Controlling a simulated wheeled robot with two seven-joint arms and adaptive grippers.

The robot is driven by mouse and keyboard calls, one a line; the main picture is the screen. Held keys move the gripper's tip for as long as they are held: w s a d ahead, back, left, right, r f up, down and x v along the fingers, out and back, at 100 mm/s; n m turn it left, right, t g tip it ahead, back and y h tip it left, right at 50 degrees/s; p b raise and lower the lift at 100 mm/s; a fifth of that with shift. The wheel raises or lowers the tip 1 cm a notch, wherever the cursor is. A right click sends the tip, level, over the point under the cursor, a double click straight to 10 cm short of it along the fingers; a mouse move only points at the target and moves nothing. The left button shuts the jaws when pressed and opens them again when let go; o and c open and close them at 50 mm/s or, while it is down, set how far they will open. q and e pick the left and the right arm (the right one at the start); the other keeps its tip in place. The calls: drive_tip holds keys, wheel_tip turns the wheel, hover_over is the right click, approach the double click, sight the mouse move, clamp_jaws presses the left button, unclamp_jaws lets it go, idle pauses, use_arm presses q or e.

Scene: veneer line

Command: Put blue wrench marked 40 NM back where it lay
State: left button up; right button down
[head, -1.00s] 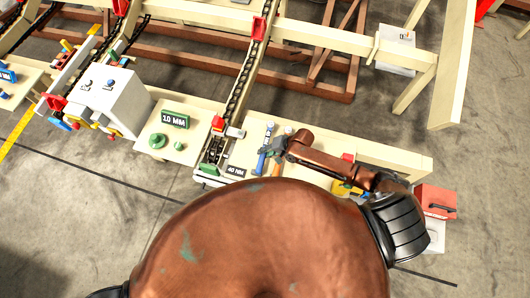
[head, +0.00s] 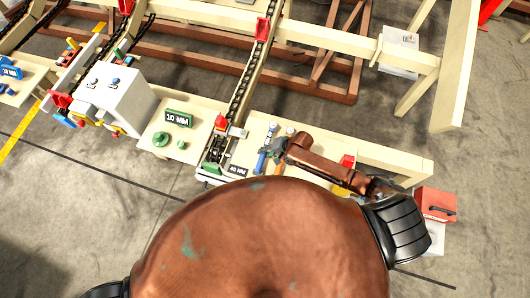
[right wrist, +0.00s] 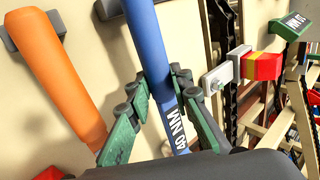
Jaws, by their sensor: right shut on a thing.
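The blue wrench (head: 261,160) lies along the bench top in the head view, just left of my right gripper (head: 268,148). In the right wrist view the blue wrench (right wrist: 150,45) shows the white mark 40 NM on its handle. The green fingers of my right gripper (right wrist: 155,105) stand on both sides of that handle, shut on it. A grey holder block (right wrist: 108,9) shows beside its upper part; I cannot tell whether the wrench touches it. My left gripper is not in view.
An orange wrench (right wrist: 60,75) lies left of the blue one, over a grey holder. A 40 NM sign (head: 238,170) lies at the bench's front edge. A red toolbox (head: 435,203) stands at right.

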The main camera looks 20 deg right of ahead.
drive_tip(key=shift+f, duration=0.45)
drive_tip(key=c, duration=1.7)
unclamp_jaws()
drive_tip(key=shift+c, duration=0.2)
drive_tip(key=shift+o, duration=0.4)
drive_tip(key=shift+f, duration=0.1)
wheel_tip(320, 180, up, 8)
drive_tip(key=p, duration=0.8)
